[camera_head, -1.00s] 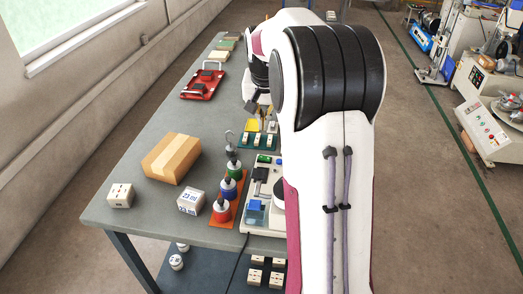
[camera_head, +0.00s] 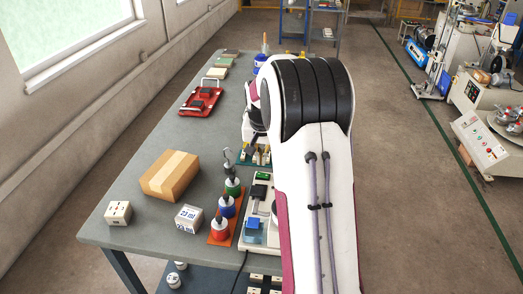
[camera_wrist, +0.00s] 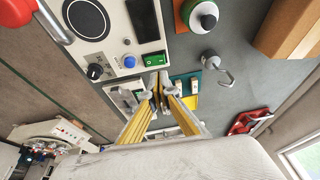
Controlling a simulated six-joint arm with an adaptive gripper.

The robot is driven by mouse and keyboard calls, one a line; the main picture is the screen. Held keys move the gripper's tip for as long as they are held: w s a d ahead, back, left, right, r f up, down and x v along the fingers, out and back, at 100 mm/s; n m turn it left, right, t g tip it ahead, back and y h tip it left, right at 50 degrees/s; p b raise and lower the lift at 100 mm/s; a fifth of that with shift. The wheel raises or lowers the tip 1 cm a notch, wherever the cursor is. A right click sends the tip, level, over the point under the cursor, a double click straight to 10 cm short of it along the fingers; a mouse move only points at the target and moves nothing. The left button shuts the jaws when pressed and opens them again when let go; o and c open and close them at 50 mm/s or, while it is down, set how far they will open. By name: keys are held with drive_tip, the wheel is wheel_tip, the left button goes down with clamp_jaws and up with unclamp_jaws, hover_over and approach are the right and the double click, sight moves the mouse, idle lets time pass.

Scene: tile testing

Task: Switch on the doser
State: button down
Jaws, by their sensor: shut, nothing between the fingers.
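A white bench device, likely the doser, stands on the grey table right of the coloured bottles; its front panel (camera_head: 273,235) is partly hidden by my arm. In the wrist view its panel (camera_wrist: 112,50) carries a green rocker switch (camera_wrist: 154,59), a blue button (camera_wrist: 130,61), a black knob (camera_wrist: 95,71) and a dark display (camera_wrist: 145,18). My gripper (camera_wrist: 160,84) is shut and empty, its tips appearing just below the green switch in the picture. I cannot tell whether they touch anything. In the head view the gripper is mostly hidden by my arm.
Green, blue and red bottles stand on an orange strip (camera_head: 216,240) beside the device. A hooked metal weight (camera_wrist: 215,66) stands near the gripper.

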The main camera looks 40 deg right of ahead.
sight(259, 174)
drive_tip(key=shift+w+a+f, duration=0.1)
drive_tip(key=shift+w+f, duration=0.05)
drive_tip(key=shift+f, duration=1)
drive_tip(key=shift+w+a+f, duration=0.1)
drive_tip(key=shift+f, duration=1)
drive_tip(key=shift+f, duration=0.1)
drive_tip(key=shift+w+a+f, duration=0.15)
drive_tip(key=shift+f, duration=0.15)
drive_tip(key=shift+s+d+r, duration=0.2)
drive_tip(key=shift+s+d, duration=0.35)
drive_tip(key=shift+d, duration=0.05)
drive_tip(key=shift+r, duration=0.15)
